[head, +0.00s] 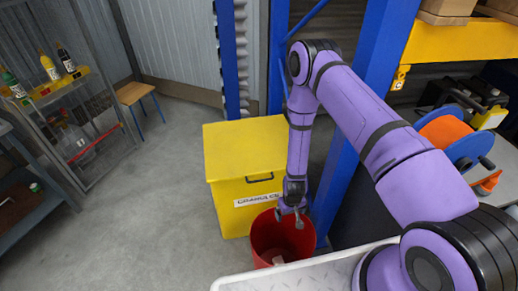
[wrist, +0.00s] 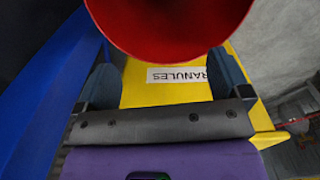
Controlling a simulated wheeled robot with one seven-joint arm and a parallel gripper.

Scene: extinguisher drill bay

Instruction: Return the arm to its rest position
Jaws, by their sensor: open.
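My purple arm reaches out from the lower right of the head view and bends down at its elbow. My gripper (head: 291,215) hangs over the red bucket (head: 272,240), near its rim. In the wrist view my gripper (wrist: 162,85) shows two dark fingers spread wide apart with nothing between them. The red bucket (wrist: 170,25) fills the top of the wrist view, beyond the fingertips. A small pale thing lies low in the bucket in the head view; I cannot tell what it is.
A yellow granules bin (head: 240,155) stands right behind the bucket. A blue rack post (head: 350,150) rises close to the right of my forearm. A wire shelf with bottles (head: 75,105) and a small stool (head: 137,95) are at the left. The grey floor (head: 150,220) there is clear.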

